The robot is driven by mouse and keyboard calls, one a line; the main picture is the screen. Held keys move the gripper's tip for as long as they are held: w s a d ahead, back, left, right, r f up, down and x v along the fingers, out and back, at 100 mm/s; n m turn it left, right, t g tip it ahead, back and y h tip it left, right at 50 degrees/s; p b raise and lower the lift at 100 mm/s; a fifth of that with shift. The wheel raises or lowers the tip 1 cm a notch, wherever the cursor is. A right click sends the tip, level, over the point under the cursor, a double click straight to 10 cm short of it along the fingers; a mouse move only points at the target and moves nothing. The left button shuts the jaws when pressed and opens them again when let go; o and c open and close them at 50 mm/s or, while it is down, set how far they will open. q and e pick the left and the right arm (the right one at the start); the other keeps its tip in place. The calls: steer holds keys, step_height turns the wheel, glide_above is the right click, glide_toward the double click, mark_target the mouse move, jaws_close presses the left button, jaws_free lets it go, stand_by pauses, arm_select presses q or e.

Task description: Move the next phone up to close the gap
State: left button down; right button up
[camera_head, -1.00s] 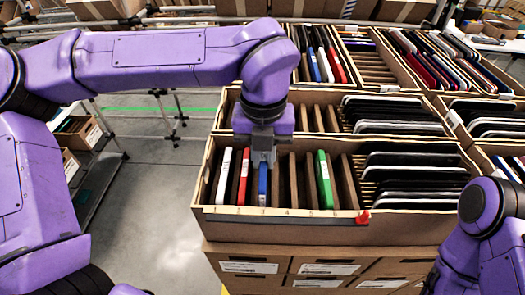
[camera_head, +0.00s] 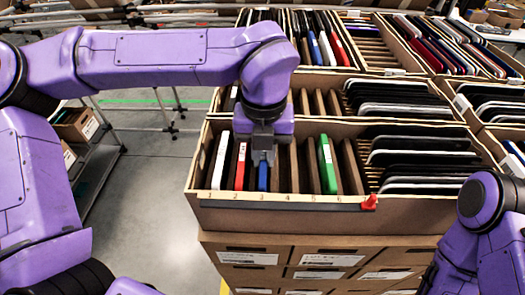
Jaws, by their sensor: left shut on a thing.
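The front carton (camera_head: 290,219) has numbered slots along its front ledge. A white phone (camera_head: 220,160) stands in slot 1 and a red phone (camera_head: 241,166) in slot 2. A blue phone (camera_head: 263,176) stands at slot 3, and my left gripper (camera_head: 263,158) is shut on its top edge from above. The gripper hides the blue phone's upper part. A green phone (camera_head: 327,165) stands farther right, near labels 5 and 6, with brown dividers and no visible phone between it and the blue one. My right arm shows at the right edge; its gripper is out of view.
A red pin (camera_head: 370,202) sits on the carton's front edge. Dark and white phones (camera_head: 420,158) lean in the carton's right half. More filled cartons stand behind and to the right. Closed boxes (camera_head: 320,258) are stacked below. Open floor lies to the left.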

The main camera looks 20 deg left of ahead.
arm_select(q)
steer(key=shift+f, duration=0.25)
stand_by(0.4)
stand_by(0.3)
steer(key=c, duration=1)
jaws_free()
steer(key=shift+c, duration=0.2)
step_height(320, 180, up, 10)
steer(key=b, duration=0.1)
steer(key=shift+r, duration=0.25)
step_height(320, 180, up, 7)
steer(key=p, duration=0.5)
